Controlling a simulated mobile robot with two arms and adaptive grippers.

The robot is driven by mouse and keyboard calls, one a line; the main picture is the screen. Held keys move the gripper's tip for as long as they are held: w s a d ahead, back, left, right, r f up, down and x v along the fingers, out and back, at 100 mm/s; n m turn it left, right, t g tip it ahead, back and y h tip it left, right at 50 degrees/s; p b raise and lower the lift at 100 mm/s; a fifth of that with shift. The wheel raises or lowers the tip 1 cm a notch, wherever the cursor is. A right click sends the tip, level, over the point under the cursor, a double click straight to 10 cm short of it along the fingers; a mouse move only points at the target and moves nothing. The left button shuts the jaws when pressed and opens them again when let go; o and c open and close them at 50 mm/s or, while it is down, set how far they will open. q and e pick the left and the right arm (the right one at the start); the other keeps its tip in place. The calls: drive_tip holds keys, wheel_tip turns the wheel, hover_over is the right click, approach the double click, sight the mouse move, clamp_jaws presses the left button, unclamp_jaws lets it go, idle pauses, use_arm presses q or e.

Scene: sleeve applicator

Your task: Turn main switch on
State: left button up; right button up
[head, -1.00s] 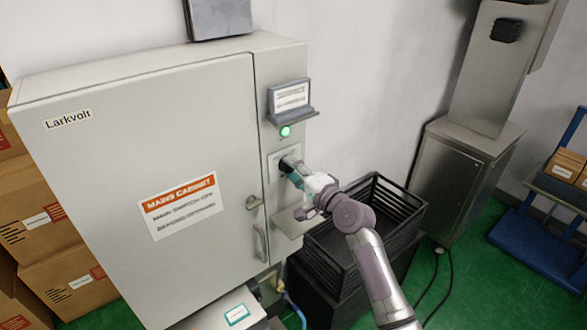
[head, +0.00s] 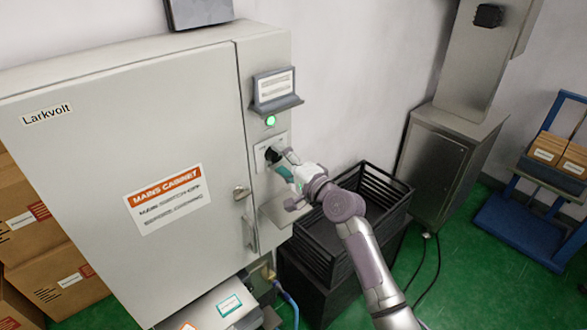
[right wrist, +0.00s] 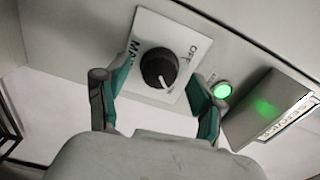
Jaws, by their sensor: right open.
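The main switch is a black round knob (head: 272,155) on a white plate on the cabinet's right-hand panel. In the right wrist view the knob (right wrist: 157,66) shows a white pointer mark towards the bottom of the picture. The plate (right wrist: 188,48) carries lettering, partly readable. My right gripper (head: 285,166) is open in front of the knob. In the right wrist view its two teal-padded fingers (right wrist: 160,78) stand either side of the knob, apart from it. A green lamp (head: 270,121) above the switch is lit. My left gripper is not in view.
The grey mains cabinet (head: 90,130) has a closed door with a handle. A label holder (head: 276,106) juts out above the lamp. A blue cart (head: 525,235) is far right.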

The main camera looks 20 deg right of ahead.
drive_tip(key=v, duration=1.1)
drive_tip(key=shift+s, duration=0.2)
drive_tip(key=s+d+f+n+g+h+b, duration=0.1)
drive_tip(key=s+f+n+g+h+b, duration=0.25)
drive_tip(key=f, duration=1.85)
drive_tip(key=s+f+n+g+h+b, duration=0.1)
drive_tip(key=s+f+g+b, duration=0.4)
drive_tip(key=f, duration=1.8)
drive_tip(key=s+f+n+g+b, duration=0.1)
drive_tip(key=s+f+n+g, duration=0.1)
drive_tip(key=s+f, duration=0.8)
drive_tip(key=s+a+f+n+g+h+b, duration=0.1)
drive_tip(key=s+f+n, duration=0.4)
drive_tip(key=s+f, duration=0.5)
drive_tip(key=s+f+n+g+b, duration=0.3)
drive_tip(key=s+f, duration=0.7)
drive_tip(key=s, duration=1)
drive_tip(key=shift+a+f+n+g+h, duration=0.25)
drive_tip(key=shift+f+n+g+h, duration=0.15)
drive_tip(key=shift+g, duration=0.35)
